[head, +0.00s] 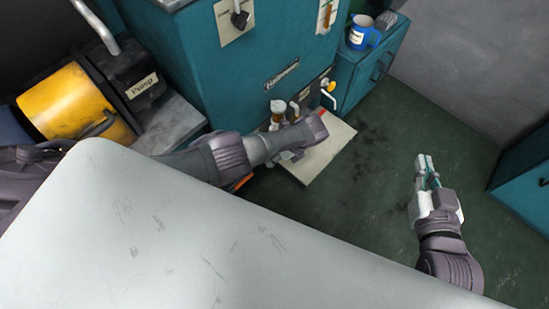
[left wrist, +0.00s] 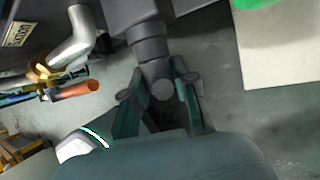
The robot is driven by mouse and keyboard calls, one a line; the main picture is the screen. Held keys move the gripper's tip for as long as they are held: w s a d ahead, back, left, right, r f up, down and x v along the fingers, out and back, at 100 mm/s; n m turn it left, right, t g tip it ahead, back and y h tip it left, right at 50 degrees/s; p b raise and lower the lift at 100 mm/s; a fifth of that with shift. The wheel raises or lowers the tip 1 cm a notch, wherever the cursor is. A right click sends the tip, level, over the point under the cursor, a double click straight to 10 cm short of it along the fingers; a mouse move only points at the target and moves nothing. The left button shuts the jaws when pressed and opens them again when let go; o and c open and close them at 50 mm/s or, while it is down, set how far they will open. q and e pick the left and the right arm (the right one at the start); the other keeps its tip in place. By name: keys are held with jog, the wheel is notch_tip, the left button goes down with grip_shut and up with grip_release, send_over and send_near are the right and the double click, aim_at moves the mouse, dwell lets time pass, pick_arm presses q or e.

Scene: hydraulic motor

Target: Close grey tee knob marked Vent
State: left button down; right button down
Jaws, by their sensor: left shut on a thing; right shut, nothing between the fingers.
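A dark grey knob (left wrist: 162,88) with a round end stands between the fingers of my left gripper (left wrist: 157,92) in the left wrist view. The fingers are shut on it from both sides. It joins a thicker dark grey body above it. No Vent label can be read. In the head view my left gripper (head: 290,154) is mostly hidden under my forearm, low at the front of the teal cabinet (head: 235,85), and the knob cannot be seen there. My right gripper (head: 428,170) is shut and empty over the open floor at the right.
A brass valve with an orange handle (left wrist: 75,90) is left of the knob on a silver pipe. A yellow pump (head: 75,100) stands at the left. A blue mug (head: 358,38) is on the side cabinet. A pale table (head: 160,230) fills the foreground. Floor at the right is free.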

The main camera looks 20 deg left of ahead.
pick_arm(q)
jog(key=shift+s+a+f, duration=0.1)
jog(key=shift+s, duration=0.15)
dwell(0.4)
jog(key=c, duration=0.9)
grip_release()
jog(key=shift+w, duration=0.1)
jog(key=shift+w+r, duration=0.15)
jog(key=shift+r, duration=0.2)
jog(key=v, duration=1.1)
jog(key=shift+d+r, duration=0.1)
jog(key=shift+d, duration=0.2)
